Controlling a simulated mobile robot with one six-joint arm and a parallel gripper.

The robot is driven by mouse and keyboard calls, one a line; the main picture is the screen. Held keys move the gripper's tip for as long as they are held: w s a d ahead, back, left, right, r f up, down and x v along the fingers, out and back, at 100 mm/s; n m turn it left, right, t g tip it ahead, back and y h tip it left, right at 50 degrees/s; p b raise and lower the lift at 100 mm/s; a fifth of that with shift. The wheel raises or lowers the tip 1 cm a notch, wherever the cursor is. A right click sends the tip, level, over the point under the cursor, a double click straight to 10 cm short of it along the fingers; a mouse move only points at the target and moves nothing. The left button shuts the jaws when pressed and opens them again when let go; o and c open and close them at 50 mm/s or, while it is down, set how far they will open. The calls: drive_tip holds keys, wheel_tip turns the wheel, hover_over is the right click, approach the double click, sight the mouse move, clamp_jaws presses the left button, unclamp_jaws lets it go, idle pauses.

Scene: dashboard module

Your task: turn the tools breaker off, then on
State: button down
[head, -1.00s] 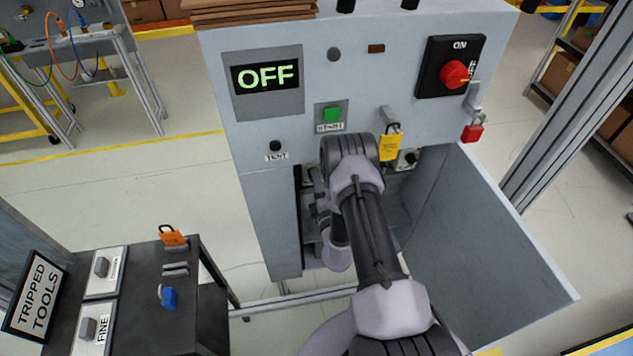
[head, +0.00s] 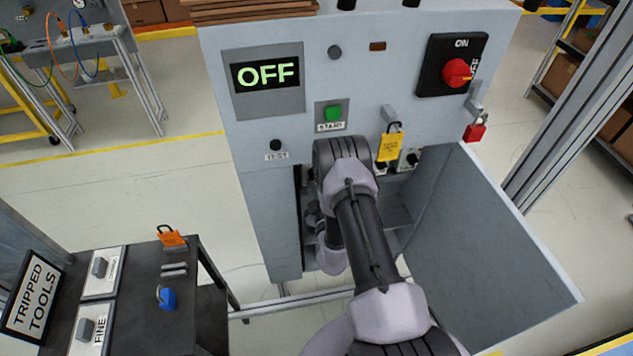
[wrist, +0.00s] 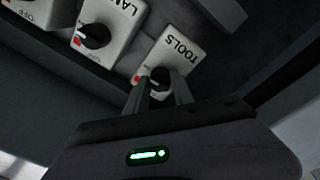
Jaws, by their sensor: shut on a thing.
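The tools breaker (wrist: 181,52) is a white plate marked TOOLS with a black rotary knob (wrist: 160,74), seen upside down in the wrist view. My gripper (wrist: 160,88) has its two fingers on either side of this knob and is shut on it. A small red mark shows beside the knob; the exact knob angle is hard to read. In the head view my arm reaches into the open grey cabinet (head: 255,215), and my gripper and the tools breaker are hidden behind it.
A breaker marked LA (wrist: 97,35) sits left of the tools one. The cabinet's open door (head: 490,250) stands right of my arm. The display (head: 267,74) reads OFF. A black table (head: 200,325) stands lower left.

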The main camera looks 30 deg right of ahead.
drive_tip(key=shift+w+r+m, duration=0.1)
drive_tip(key=shift+m, duration=0.5)
drive_tip(key=c, duration=1.1)
unclamp_jaws()
drive_tip(key=shift+f, duration=0.2)
